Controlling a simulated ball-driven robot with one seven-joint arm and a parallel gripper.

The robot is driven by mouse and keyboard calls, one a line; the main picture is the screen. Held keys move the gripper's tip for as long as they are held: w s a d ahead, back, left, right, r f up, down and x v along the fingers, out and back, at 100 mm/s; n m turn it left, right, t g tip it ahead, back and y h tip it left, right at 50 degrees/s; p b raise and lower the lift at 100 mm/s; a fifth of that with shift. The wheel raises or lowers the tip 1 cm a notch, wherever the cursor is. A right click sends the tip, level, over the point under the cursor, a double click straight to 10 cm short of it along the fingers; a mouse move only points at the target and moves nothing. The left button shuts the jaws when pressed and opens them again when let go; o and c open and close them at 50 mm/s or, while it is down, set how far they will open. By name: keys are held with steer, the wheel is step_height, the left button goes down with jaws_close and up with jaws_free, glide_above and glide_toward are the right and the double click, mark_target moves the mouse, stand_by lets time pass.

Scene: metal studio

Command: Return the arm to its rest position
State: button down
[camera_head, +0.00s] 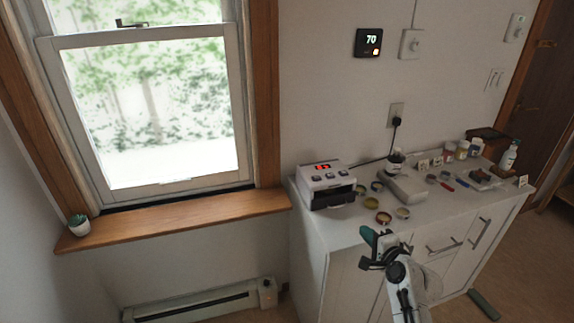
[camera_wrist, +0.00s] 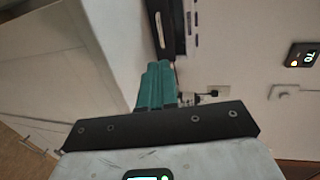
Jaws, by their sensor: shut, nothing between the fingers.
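My gripper (camera_head: 369,236) shows in the head view in front of the white cabinet, near its front top edge. Its teal fingers are together and hold nothing. In the wrist view the gripper's teal fingers (camera_wrist: 153,86) stand side by side above a dark bar. My arm comes up from the bottom of the head view and hides part of the cabinet front.
The white cabinet (camera_head: 325,235) carries a small device with a red display (camera_head: 325,184), a grey box (camera_head: 404,189), several round tins, jars and a spray bottle (camera_head: 509,156). A wooden windowsill (camera_head: 180,217) with a small plant (camera_head: 79,225) lies left. A heater (camera_head: 200,303) is below.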

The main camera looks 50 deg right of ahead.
steer(key=a+f+n+g+y, duration=0.2)
steer(key=a+f+n+y, duration=0.3)
steer(key=a, duration=0.6)
steer(key=a+f+n+g+y, duration=0.2)
steer(key=a+n, duration=0.6)
steer(key=a, duration=0.3)
steer(key=s+a+n+g, duration=0.8)
steer(key=s+a+n, duration=0.2)
steer(key=s, duration=0.4)
steer(key=shift+a+f, duration=0.2)
steer(key=shift+a, duration=0.3)
